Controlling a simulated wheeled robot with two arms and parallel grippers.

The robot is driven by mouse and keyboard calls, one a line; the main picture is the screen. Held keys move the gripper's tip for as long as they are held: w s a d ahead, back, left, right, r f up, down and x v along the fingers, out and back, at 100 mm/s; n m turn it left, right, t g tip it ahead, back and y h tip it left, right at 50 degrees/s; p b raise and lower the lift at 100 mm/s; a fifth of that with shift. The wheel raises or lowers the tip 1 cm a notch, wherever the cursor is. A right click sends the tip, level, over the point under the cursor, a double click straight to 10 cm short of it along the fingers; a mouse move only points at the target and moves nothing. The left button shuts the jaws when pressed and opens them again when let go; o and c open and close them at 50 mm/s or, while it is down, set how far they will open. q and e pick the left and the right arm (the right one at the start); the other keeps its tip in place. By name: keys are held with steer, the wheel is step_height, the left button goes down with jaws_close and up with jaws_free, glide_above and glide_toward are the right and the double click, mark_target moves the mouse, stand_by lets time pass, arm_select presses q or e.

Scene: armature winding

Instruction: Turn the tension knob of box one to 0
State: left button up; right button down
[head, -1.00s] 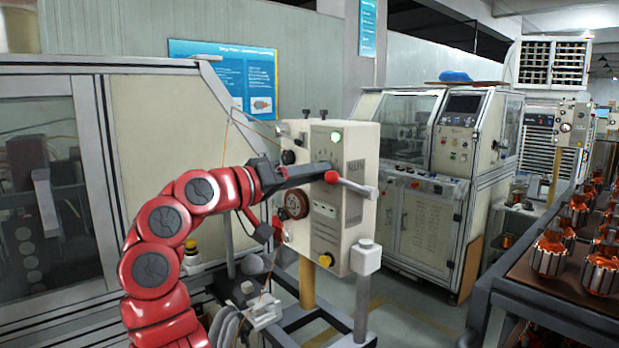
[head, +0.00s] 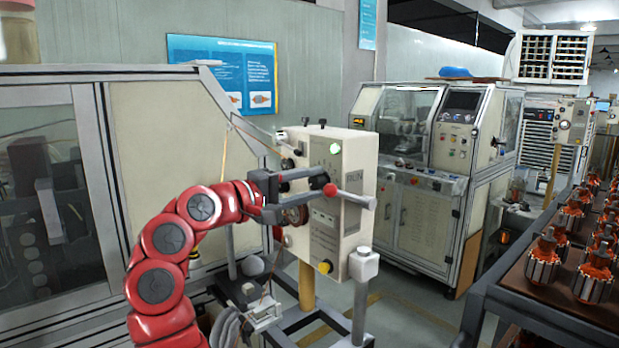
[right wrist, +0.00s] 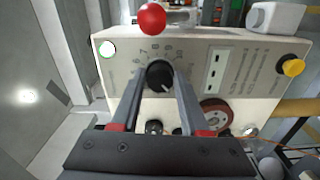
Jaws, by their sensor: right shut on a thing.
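Box one (head: 345,230) is a cream control box on a stand in the middle of the head view. My right gripper (head: 318,182) is at its upper front face, with the red arm coming in from the lower left. In the right wrist view the black tension knob (right wrist: 160,76) sits between the fingertips of the right gripper (right wrist: 161,82), which is shut on it. A printed number scale (right wrist: 165,52) runs around the knob; a pale mark shows on the knob's lower right, but its exact reading is unclear. My left gripper is out of view.
A red-ball lever (head: 331,189) sticks out close to the gripper. A green lamp (head: 335,149) and a yellow button (head: 325,267) are on the box. A brown-red wheel (right wrist: 217,115) is beside the right finger. A table (head: 500,285) with armatures stands at right.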

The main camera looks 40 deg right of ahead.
steer(key=shift+n+p, duration=0.3)
steer(key=shift+n, duration=0.3)
steer(key=shift+c, duration=2.1)
jaws_free()
steer(key=shift+w, duration=0.1)
steer(key=shift+a, duration=0.1)
steer(key=s+a+b, duration=0.1)
steer(key=a+b, duration=0.1)
steer(key=a, duration=1.5)
steer(key=shift+s+a, duration=0.15)
steer(key=shift+s, duration=0.05)
